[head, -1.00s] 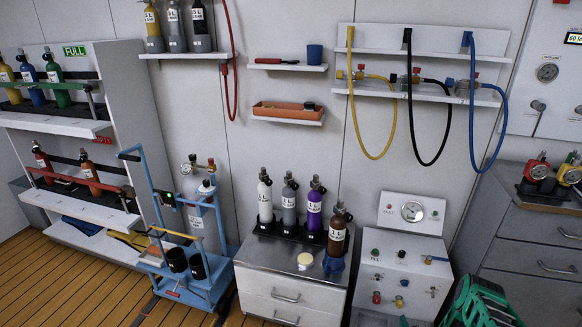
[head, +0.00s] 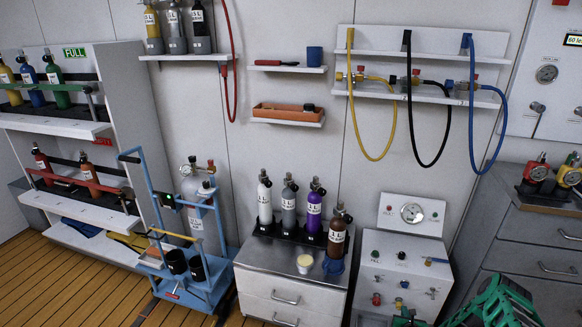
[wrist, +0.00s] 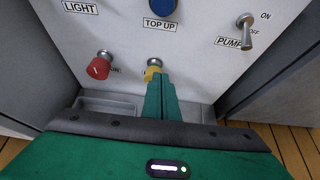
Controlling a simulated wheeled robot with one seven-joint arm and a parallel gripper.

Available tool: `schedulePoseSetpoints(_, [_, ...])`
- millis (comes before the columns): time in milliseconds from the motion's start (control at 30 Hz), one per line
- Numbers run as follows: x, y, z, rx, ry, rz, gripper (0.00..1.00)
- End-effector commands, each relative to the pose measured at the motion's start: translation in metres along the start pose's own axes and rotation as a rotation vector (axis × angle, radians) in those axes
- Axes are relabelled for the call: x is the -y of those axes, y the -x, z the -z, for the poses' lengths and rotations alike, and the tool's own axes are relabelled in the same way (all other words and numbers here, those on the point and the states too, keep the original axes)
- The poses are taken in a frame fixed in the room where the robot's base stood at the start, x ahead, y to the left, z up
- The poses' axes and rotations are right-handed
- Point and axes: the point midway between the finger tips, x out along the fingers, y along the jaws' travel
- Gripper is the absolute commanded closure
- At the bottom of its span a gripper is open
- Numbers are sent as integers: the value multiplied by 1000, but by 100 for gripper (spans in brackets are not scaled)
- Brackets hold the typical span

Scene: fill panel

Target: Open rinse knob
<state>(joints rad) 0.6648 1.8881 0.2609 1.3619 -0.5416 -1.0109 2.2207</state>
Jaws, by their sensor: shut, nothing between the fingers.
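In the wrist view a yellow knob (wrist: 152,74) sits low on the white panel (wrist: 205,68), just beyond my fingertips. Its label is mostly hidden by the knob and my fingers, so I cannot read "rinse" on it. My green gripper (wrist: 160,78) is shut with nothing held; its tips overlap the yellow knob's lower right in this view. I cannot tell if they touch it. A red knob (wrist: 99,66) is to the left, its label partly covered. In the head view the yellow knob (head: 398,302) and red knob (head: 376,299) are low on the panel.
A blue knob (wrist: 161,7) labelled TOP UP is above the yellow one. A PUMP toggle switch (wrist: 246,28) is at the right. A grey basin ledge (wrist: 110,103) runs below the knobs. A white drawer cabinet (head: 290,292) stands left of the panel, grey drawers (head: 540,255) to its right.

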Motion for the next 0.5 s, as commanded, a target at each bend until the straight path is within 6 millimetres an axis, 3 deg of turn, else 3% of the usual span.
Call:
schedulePoseSetpoints(200, [1,-16,-8,0,-2,1,100])
schedulePoseSetpoints(500, [1,-20,-10,-1,0,2,100])
